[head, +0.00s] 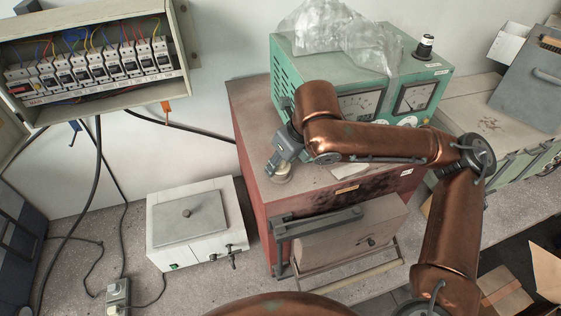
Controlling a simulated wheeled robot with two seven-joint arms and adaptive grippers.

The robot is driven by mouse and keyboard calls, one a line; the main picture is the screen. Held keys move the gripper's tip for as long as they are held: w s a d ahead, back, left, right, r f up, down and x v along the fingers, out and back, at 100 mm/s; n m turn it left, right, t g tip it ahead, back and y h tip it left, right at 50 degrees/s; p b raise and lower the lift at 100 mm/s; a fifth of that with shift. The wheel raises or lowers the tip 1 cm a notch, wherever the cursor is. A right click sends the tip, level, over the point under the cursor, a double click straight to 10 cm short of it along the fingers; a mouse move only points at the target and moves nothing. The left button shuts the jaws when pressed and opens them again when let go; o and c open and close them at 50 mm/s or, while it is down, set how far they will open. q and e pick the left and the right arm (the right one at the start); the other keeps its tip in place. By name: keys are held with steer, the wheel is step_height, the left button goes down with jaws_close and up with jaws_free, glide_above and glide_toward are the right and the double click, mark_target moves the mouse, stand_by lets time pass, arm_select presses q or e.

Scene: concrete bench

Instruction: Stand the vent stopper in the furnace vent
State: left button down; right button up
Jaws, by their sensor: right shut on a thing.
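The furnace (254,112) is a red box with a worn beige top and a door at its front, in the middle of the head view. My right gripper (279,163) reaches over the left part of the furnace top, pointing down. It is shut on a small pale round piece, which looks like the vent stopper (280,175). The stopper is at or just above the furnace top near its front left edge; I cannot tell whether it touches or sits in the vent. The vent opening itself is not visible. My left gripper is out of view.
A green meter unit (290,70) with clear plastic and a black-and-white knob-like item (424,46) on it stands at the back of the furnace top. A white box (190,240) stands left on the bench. An open breaker panel (95,70) hangs upper left.

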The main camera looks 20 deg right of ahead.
steer(key=shift+f, duration=0.55)
steer(key=o, duration=1.2)
steer(key=shift+c, duration=0.2)
steer(key=shift+r, duration=0.1)
